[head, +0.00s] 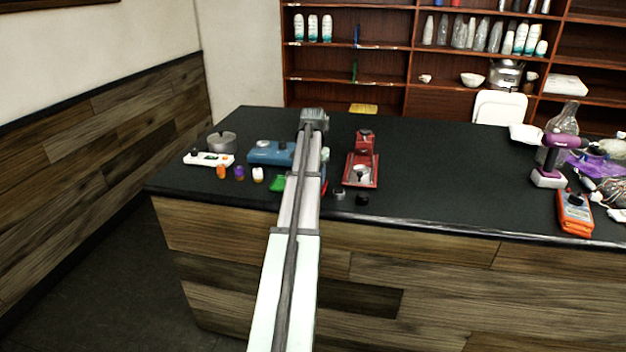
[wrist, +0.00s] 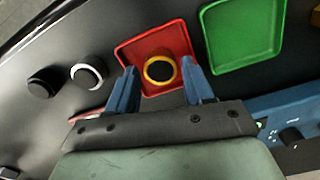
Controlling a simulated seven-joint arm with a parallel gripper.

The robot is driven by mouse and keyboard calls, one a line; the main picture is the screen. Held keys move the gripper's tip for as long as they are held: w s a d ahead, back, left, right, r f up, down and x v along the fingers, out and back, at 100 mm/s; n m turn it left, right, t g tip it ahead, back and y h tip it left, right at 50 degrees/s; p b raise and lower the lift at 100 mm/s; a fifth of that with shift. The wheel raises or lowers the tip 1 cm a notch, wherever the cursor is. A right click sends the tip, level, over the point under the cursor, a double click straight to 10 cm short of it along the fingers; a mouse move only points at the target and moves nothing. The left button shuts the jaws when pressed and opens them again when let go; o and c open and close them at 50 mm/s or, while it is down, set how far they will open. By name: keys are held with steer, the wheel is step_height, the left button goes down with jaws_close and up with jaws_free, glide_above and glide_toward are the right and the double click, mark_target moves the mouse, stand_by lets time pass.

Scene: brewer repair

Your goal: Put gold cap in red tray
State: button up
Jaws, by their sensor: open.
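The gold cap (wrist: 159,75), a black disc with a gold ring, lies within the red tray (wrist: 128,53) in the wrist view. My gripper (wrist: 159,68) is open, with one blue finger on each side of the cap and visible gaps between. In the head view my arm hides the cap, the fingers and most of the red tray; only a sliver of red shows beside the arm.
A green tray (wrist: 243,35) lies right of the red one. A silver-ringed cap (wrist: 87,74) and a black cap (wrist: 44,82) lie to the left. A red machine (head: 362,170) and a blue device (head: 271,153) stand nearby. The counter's middle right is clear.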

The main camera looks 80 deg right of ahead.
step_height(320, 180, up, 11)
steer(key=shift+r, duration=0.2)
stand_by(0.3)
